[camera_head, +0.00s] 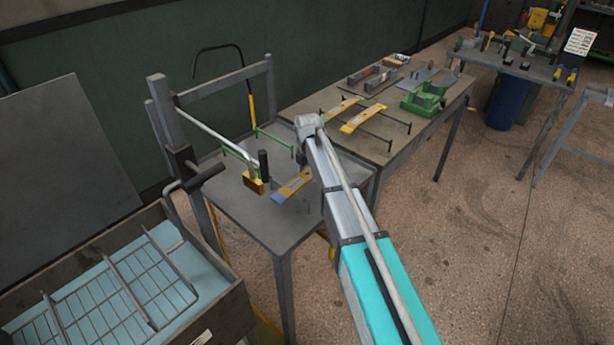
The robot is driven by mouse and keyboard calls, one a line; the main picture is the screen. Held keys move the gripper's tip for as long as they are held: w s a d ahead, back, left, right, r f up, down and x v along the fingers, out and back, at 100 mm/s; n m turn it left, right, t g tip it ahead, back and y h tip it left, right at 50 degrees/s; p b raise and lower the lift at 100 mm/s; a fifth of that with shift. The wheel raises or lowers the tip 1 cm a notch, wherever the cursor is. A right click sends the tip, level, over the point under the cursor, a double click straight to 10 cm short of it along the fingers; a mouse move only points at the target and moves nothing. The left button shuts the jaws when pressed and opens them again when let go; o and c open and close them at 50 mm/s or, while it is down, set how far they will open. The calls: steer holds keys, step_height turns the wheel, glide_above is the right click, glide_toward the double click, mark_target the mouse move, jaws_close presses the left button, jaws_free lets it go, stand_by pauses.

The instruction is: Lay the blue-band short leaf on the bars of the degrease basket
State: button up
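A short yellow leaf with a blue-grey end and a bluish mark (291,186) lies at the near grey table, beside my arm. It looks like the blue-band short leaf, but the band is small in this view. The degrease basket (131,291) is a wire grid with raised cross bars in the pale blue bath at lower left. No leaf shows on its bars. My arm reaches in from the lower right to a grey joint above the near table. My gripper does not show, and I cannot tell whether it touches the leaf.
A grey post frame with a clamp (182,165) stands between bath and near table (270,226). A pale rod, yellow block (253,184) and black upright (263,164) are near the leaf. The bench (378,147) behind holds yellow leaves (362,118) and a green fixture (425,98).

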mark_target(308, 174)
steer(key=c, duration=0.5)
steer(key=shift+r, duration=0.15)
step_height(308, 174, up, 3)
steer(key=p, duration=0.3)
steer(key=shift+r+p, duration=0.2)
steer(key=shift+p, duration=0.2)
steer(key=s+d+r+p, duration=0.4)
steer(key=s+r+p, duration=0.5)
steer(key=s, duration=0.4)
steer(key=shift+s+r, duration=0.15)
steer(key=shift+s, duration=0.05)
